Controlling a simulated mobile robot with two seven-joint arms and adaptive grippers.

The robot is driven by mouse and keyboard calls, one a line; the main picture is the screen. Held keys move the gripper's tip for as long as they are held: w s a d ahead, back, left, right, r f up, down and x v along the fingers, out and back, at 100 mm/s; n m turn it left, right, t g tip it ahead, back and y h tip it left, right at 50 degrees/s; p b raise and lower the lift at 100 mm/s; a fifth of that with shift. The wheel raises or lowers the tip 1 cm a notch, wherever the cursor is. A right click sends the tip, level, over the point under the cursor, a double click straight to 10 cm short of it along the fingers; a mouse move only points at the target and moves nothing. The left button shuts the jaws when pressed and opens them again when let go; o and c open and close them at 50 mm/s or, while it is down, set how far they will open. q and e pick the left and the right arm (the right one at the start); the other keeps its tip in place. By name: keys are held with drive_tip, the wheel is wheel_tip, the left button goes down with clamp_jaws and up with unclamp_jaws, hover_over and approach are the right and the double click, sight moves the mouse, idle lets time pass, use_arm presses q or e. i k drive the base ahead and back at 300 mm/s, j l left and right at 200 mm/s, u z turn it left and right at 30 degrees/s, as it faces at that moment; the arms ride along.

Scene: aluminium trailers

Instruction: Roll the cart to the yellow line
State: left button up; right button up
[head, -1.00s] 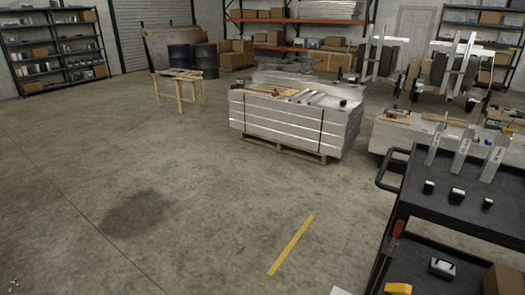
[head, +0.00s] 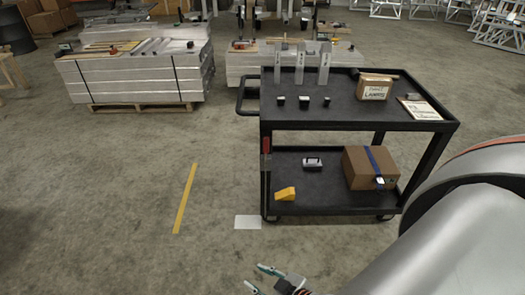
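The black two-shelf cart (head: 360,125) stands upright right of centre in the head view, with its handle (head: 246,95) at its left end. The yellow line (head: 185,198) is a short strip on the concrete floor, left of the cart and apart from it. My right gripper (head: 261,278) is low at the bottom edge, in front of the cart and not touching it. Its two fingers are spread with nothing between them. My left gripper is not in view.
The cart bears metal brackets (head: 326,68), small black blocks, a labelled box (head: 374,87), and a brown carton (head: 370,166) below. A white sheet (head: 248,222) lies on the floor by the cart. Pallet stacks (head: 130,80) stand behind. Floor around the line is clear.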

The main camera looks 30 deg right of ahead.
sight(346, 185)
drive_tip(key=z, duration=1.75)
